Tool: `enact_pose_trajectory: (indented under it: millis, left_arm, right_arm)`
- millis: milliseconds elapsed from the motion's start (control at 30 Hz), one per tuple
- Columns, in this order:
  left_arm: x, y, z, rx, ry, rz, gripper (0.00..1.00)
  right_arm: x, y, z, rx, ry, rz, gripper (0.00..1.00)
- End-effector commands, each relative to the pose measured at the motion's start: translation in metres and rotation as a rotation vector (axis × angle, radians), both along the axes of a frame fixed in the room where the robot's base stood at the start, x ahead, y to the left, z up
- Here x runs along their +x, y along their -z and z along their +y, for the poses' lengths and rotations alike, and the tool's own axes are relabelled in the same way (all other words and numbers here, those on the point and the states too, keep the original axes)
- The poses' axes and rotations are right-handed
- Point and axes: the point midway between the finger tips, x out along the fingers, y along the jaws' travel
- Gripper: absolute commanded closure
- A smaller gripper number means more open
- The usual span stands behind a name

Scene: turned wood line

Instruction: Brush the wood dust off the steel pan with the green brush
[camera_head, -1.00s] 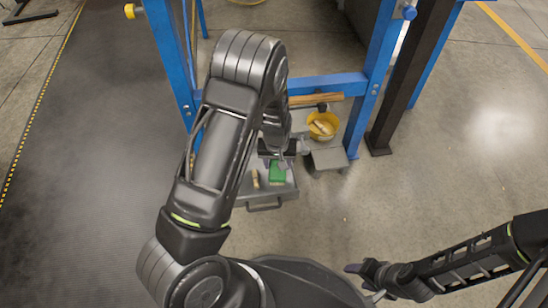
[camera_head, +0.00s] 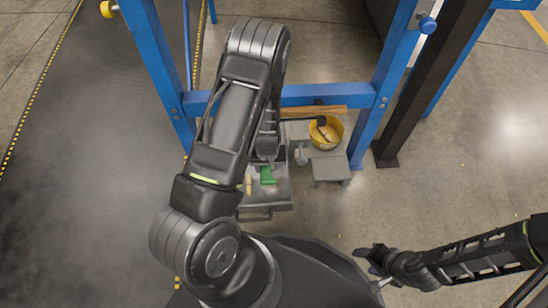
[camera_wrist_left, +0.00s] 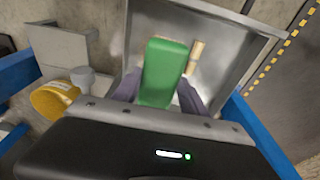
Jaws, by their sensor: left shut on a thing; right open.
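The green brush (camera_head: 268,176) shows over the steel pan (camera_head: 280,197), below my left gripper. In the left wrist view my left gripper (camera_wrist_left: 158,92) is shut on the green brush (camera_wrist_left: 165,75), with a finger on each side. The steel pan (camera_wrist_left: 232,45) is behind the brush there; I cannot tell whether they touch. I cannot make out the wood dust. My left arm hides part of the pan in the head view. My right gripper (camera_head: 369,267) is open and empty, low at the right, away from the pan.
A small beige piece (camera_wrist_left: 195,56) lies in the pan beside the brush. A yellow bowl (camera_head: 335,137) with a light piece inside and a grey stand (camera_head: 331,168) are right of the pan. Blue frame posts (camera_head: 155,60) and a crossbar rise around them.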

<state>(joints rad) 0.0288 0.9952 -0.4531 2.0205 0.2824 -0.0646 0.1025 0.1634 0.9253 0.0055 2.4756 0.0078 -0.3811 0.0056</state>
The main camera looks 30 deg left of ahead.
Motion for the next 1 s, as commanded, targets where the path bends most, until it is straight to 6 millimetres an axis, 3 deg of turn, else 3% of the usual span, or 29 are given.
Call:
enact_pose_trajectory:
  millis: [433,1000]
  left_arm:
    - [0.0,0.007,0.0,0.0,0.0,0.0,0.82]
    - [0.0,0.057,0.0,0.0,0.001,0.001,0.82]
  right_arm:
    - [0.0,0.006,0.0,0.0,0.0,-0.001,0.47]
    - [0.008,0.051,0.001,-0.002,0.01,-0.019,0.47]
